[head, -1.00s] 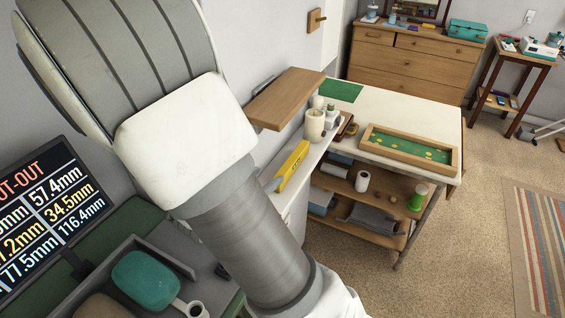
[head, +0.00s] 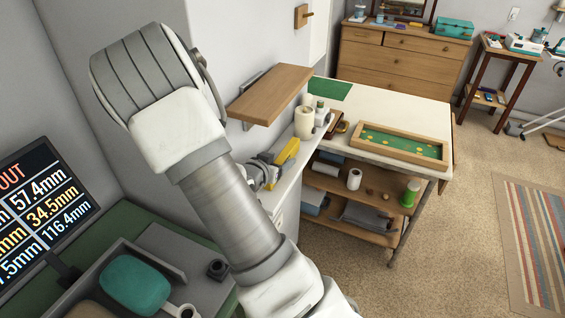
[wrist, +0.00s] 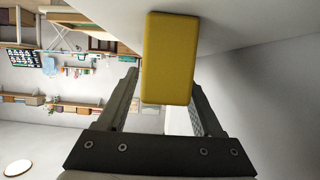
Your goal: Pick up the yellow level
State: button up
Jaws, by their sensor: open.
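The yellow level (head: 286,152) lies on the narrow white ledge below the wooden wall shelf in the head view. Its near part is hidden by my gripper (head: 272,166), which is at its near end. In the wrist view the level's yellow end (wrist: 168,60) faces the camera, between and beyond the two fingers of my gripper (wrist: 165,100). The fingers are apart, one on each side of it. I cannot tell whether either finger touches it.
A wooden wall shelf (head: 268,95) juts out above the ledge. A cream canister (head: 304,122) and small bottles stand just past the level. A white-topped table (head: 395,103) with a framed green tray (head: 400,145) is to the right. Open floor lies farther right.

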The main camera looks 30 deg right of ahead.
jog(key=shift+x, duration=0.85)
jog(key=shift+c, duration=0.3)
grip_shut()
